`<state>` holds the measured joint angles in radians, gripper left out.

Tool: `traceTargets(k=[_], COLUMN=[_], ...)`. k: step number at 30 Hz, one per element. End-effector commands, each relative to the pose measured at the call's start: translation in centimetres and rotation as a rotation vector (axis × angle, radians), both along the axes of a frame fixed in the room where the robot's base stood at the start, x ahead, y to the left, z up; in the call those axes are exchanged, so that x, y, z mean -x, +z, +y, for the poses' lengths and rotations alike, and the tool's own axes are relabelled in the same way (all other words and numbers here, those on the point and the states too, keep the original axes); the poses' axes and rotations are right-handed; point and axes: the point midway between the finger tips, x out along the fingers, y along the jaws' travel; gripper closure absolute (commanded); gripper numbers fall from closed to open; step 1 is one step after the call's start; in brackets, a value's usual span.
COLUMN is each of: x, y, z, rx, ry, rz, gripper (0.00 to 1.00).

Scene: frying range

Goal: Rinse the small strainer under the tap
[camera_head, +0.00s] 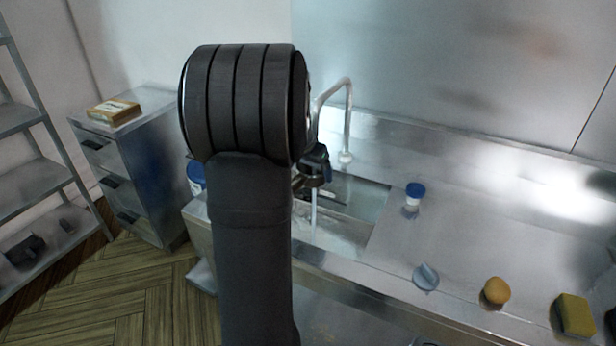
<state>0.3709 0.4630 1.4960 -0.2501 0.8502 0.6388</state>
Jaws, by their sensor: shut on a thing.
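My gripper (313,180) is over the left part of the sink (375,212), left of the tap's spout end and largely hidden behind my own arm. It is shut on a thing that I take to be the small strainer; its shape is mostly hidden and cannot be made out. The tap (348,112) is a pale curved pipe at the back of the sink, with its spout pointing down. A thin pale upright strip (313,215) shows below my gripper; I cannot tell whether it is water or part of the held thing.
On the steel counter right of the sink are a blue-lidded cup (414,192), a grey-blue object (426,277), a round orange-brown item (496,290) and a yellow sponge-like block (573,315). A blue-and-white tub (195,177) stands left. A drawer cabinet (128,170) holds a yellow box (113,112).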

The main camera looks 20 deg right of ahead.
Motion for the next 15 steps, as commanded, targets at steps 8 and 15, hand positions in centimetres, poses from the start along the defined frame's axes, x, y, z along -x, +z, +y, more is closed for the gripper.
traceTargets(k=[8,15], x=[0.2,1.3], y=[0.0,0.1], z=[-0.4,0.1], rx=[0.001,0.0], ry=[0.0,0.0], rz=[-0.001,0.0], gripper=[0.39,0.39])
